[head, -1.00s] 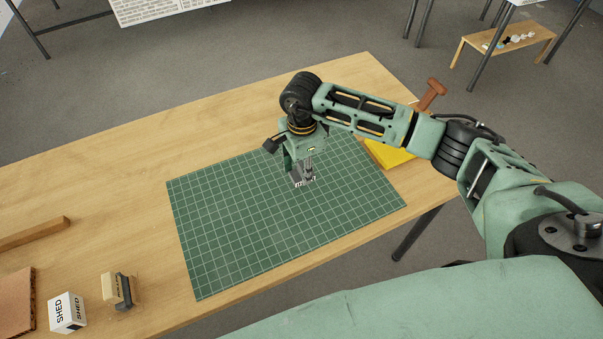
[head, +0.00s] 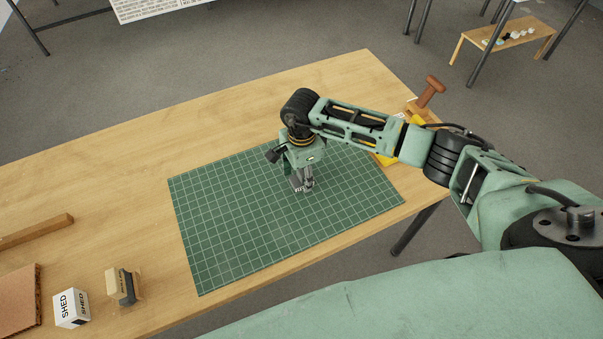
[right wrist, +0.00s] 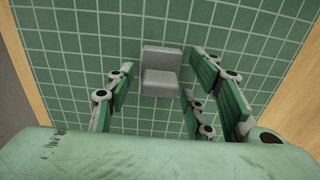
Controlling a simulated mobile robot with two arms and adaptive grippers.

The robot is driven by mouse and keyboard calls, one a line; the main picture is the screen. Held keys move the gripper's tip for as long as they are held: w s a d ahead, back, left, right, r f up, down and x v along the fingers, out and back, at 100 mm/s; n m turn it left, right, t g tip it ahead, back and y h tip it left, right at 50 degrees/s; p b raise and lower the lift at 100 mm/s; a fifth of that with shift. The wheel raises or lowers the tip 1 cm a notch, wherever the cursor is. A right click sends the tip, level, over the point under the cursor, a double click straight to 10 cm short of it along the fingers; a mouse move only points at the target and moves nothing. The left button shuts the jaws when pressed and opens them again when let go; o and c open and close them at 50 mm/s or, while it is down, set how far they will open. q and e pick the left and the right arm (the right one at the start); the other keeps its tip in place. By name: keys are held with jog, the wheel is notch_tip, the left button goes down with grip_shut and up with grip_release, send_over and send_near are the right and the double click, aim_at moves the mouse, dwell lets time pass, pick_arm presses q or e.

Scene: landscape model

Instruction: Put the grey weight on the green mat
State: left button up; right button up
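The green mat (head: 235,240), with a white grid, lies flat on the wooden table. The grey weight (right wrist: 161,72), a stepped block, appears to rest on the mat in the right wrist view. My right gripper (head: 306,187) points down low over the middle of the mat. In the right wrist view its fingers (right wrist: 158,98) are spread on both sides of the weight, with a gap at the left and a very narrow one at the right. In the head view the gripper largely hides the weight. My left gripper is not in view.
On the table (head: 130,150) stand a white SHED box (head: 70,308), a tan and dark block (head: 121,287), a cork-coloured board (head: 18,300) and a wooden bar (head: 35,232). A yellow object (head: 385,160) and a brown-handled tool (head: 430,92) are at the right. Much of the mat is clear.

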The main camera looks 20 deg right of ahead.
aim_at(302, 172)
jog(key=shift+r, duration=0.1)
jog(key=shift+r, duration=0.2)
notch_tip(302, 172, up, 11)
jog(key=shift+f+b, duration=0.2)
jog(key=shift+b, duration=0.9)
jog(key=shift+r, duration=0.55)
